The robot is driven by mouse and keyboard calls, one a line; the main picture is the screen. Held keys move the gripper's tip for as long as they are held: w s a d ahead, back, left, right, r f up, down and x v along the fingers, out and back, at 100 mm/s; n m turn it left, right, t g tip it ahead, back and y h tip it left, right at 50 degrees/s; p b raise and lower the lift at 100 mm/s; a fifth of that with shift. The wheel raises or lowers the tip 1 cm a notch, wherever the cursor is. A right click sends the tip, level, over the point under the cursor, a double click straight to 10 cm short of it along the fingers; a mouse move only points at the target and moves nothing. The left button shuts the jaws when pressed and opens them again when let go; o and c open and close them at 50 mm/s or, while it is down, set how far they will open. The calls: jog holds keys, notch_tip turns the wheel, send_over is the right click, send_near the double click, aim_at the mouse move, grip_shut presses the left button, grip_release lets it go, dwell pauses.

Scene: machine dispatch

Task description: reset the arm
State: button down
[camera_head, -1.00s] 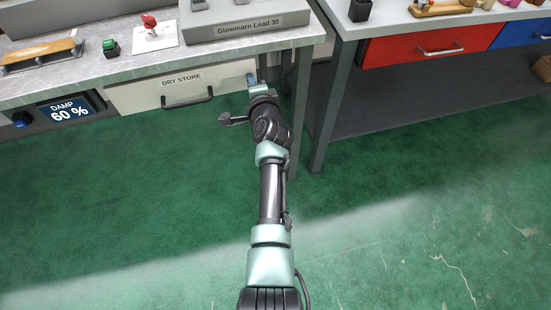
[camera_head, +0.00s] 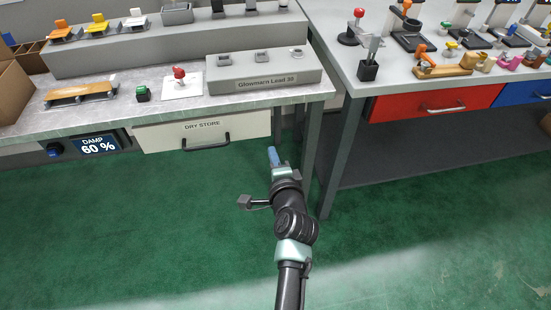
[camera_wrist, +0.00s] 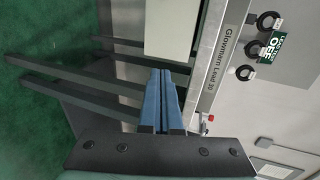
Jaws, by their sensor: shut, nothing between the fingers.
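My gripper (camera_head: 273,157) is at the end of my arm, low in front of the left bench and beside its right-hand leg. In the wrist view its two blue fingers (camera_wrist: 163,100) lie together, shut with nothing between them. My arm reaches forward from the bottom of the head view, over the green floor. The drawer marked DRY STORE (camera_head: 202,131) is closed, just behind and left of the gripper. No contact between the gripper and the bench shows.
The left bench carries a grey block marked Glowmarn Lead 30 (camera_head: 264,72), a red knob on a white plate (camera_head: 182,84) and a green button (camera_head: 143,94). The right bench has a red drawer (camera_head: 434,101) and several small items. The floor (camera_head: 400,230) at right front is clear.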

jog(key=shift+v, duration=1.25)
